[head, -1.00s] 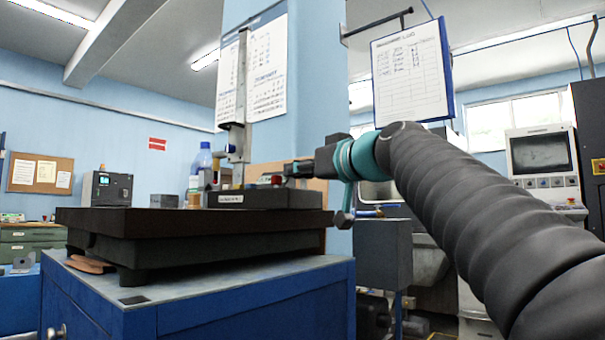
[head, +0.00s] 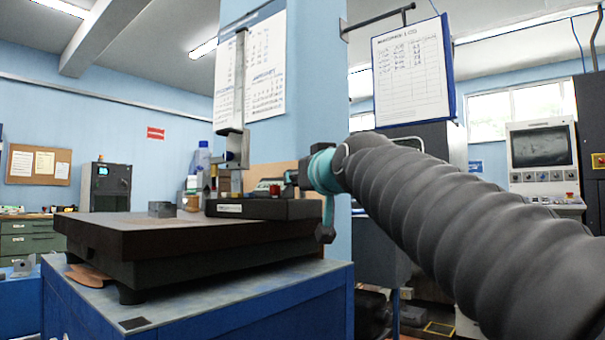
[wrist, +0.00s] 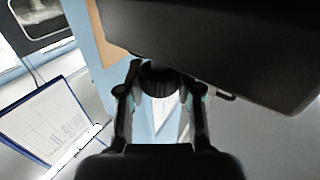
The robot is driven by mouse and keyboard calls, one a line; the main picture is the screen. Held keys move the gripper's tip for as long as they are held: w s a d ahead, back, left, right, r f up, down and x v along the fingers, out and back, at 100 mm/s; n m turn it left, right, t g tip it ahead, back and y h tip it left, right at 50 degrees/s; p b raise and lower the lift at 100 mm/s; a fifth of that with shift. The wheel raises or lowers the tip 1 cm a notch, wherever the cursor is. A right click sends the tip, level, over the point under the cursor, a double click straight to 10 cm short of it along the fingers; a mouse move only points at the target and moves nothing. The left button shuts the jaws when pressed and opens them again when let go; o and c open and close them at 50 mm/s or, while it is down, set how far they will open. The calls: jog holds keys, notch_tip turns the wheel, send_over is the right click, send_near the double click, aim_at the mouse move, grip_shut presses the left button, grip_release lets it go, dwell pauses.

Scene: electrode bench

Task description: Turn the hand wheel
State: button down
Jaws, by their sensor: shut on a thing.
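In the wrist view, the two fingers of my gripper (wrist: 160,82) stand on either side of a dark round part, apparently the hand wheel (wrist: 158,72), and are shut on it. It sits at the edge of a large dark body (wrist: 235,45). In the head view, my gripper (head: 291,178) reaches the right end of the low black unit (head: 262,209) on the dark plate. The wheel cannot be made out there, and its turn angle cannot be told.
The dark plate (head: 170,229) rests on a blue cabinet (head: 240,303). An upright metal column (head: 240,100) rises behind the black unit. A small grey block (head: 161,209) sits on the plate. A clipboard (head: 411,70) hangs above my arm.

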dwell(0.5)
jog(key=c, duration=0.7)
grip_release()
jog(key=shift+c, duration=0.2)
jog(key=shift+s, duration=0.1)
jog(key=v, duration=1.1)
jog(key=shift+s, duration=0.35)
jog(key=shift+d, duration=0.15)
